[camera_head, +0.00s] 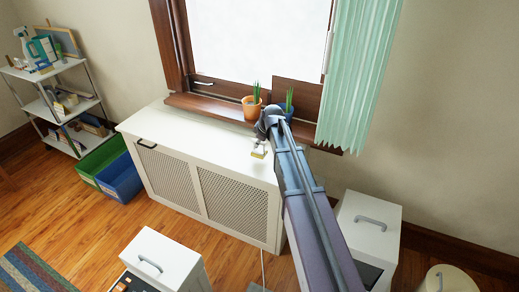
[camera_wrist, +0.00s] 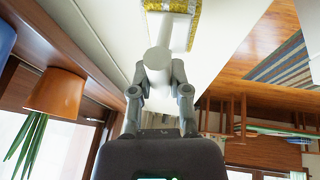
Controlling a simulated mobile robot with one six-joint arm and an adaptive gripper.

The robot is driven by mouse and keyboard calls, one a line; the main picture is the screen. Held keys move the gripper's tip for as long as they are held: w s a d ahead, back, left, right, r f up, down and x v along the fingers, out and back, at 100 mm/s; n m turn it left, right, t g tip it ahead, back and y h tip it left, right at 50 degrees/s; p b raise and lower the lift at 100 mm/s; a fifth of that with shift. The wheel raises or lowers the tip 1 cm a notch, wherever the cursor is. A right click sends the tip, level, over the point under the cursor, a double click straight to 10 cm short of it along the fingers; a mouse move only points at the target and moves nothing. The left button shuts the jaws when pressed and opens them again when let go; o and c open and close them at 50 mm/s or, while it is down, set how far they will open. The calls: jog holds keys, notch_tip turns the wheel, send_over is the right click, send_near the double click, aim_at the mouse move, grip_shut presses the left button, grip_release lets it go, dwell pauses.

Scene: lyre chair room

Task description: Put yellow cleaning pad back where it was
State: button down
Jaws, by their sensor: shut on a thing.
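The yellow cleaning pad (camera_head: 259,153) shows at the right part of the white cabinet's top (camera_head: 200,138), below the window. In the wrist view the pad (camera_wrist: 195,28) is a yellow sponge-like strip on a white holder with a pale round handle (camera_wrist: 160,60). My gripper (camera_wrist: 159,72) is shut on that handle. In the head view my gripper (camera_head: 261,137) is just above the pad, partly hidden by my arm. I cannot tell whether the pad touches the cabinet top.
An orange plant pot (camera_head: 251,109) and a blue pot (camera_head: 287,112) stand on the windowsill close behind my gripper. A green curtain (camera_head: 360,75) hangs at right. Green and blue bins (camera_head: 120,177) and a shelf rack (camera_head: 55,95) stand left. The cabinet's left top is clear.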

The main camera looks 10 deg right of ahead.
aim_at(259, 150)
jog(key=shift+f+b, duration=1.3)
jog(key=shift+f, duration=0.25)
jog(key=shift+f, duration=0.15)
jog(key=c, duration=0.6)
grip_release()
jog(key=shift+r, duration=0.2)
jog(key=p+v, duration=1.1)
jog(key=v, duration=0.1)
